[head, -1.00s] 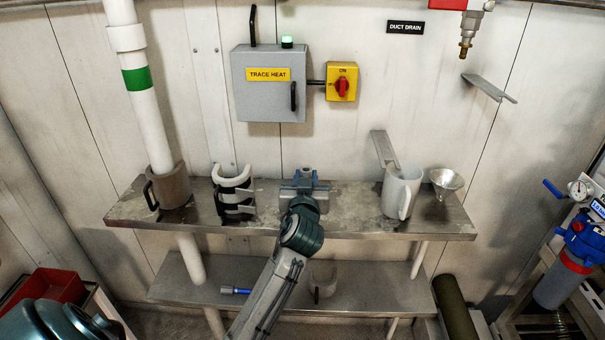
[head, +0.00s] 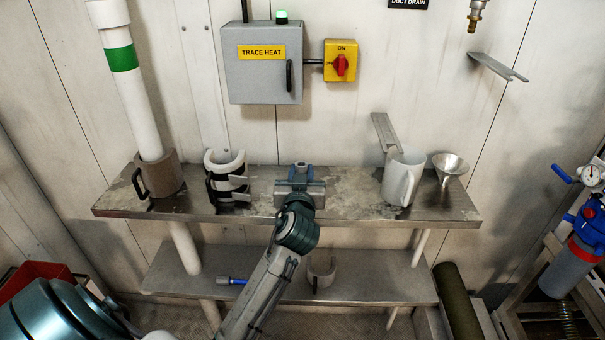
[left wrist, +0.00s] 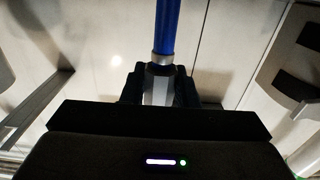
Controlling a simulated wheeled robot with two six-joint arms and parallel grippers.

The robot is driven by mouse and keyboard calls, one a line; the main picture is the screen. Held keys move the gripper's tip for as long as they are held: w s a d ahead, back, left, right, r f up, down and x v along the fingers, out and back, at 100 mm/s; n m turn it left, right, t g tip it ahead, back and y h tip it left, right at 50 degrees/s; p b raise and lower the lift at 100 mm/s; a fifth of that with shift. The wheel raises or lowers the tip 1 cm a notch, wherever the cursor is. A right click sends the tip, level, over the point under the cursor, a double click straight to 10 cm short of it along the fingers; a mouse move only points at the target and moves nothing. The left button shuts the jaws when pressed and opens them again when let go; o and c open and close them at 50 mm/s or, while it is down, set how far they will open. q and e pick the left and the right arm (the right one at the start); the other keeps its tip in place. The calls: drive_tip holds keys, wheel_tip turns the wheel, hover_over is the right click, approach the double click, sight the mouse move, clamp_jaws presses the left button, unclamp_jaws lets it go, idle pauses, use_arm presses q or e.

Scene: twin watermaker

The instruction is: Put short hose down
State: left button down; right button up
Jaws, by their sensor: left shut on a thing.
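The short hose (left wrist: 164,35), blue with a silver metal end fitting, shows in the left wrist view. It stands up the picture from between the dark jaws of my left gripper (left wrist: 160,85), which is shut on it at the fitting. In the head view my left gripper (head: 300,188) is over the middle of the upper metal shelf (head: 350,206). The arm and gripper hide most of the hose there, and I cannot tell whether it touches the shelf. My right gripper is not in view.
A white jug (head: 402,180) and a metal funnel (head: 450,168) stand right. The lower shelf (head: 380,278) holds a blue-handled item (head: 236,281) and a grey cuff (head: 321,272).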

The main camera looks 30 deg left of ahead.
use_arm(q)
drive_tip(key=shift+f, duration=0.15)
drive_tip(key=c, duration=1.1)
unclamp_jaws()
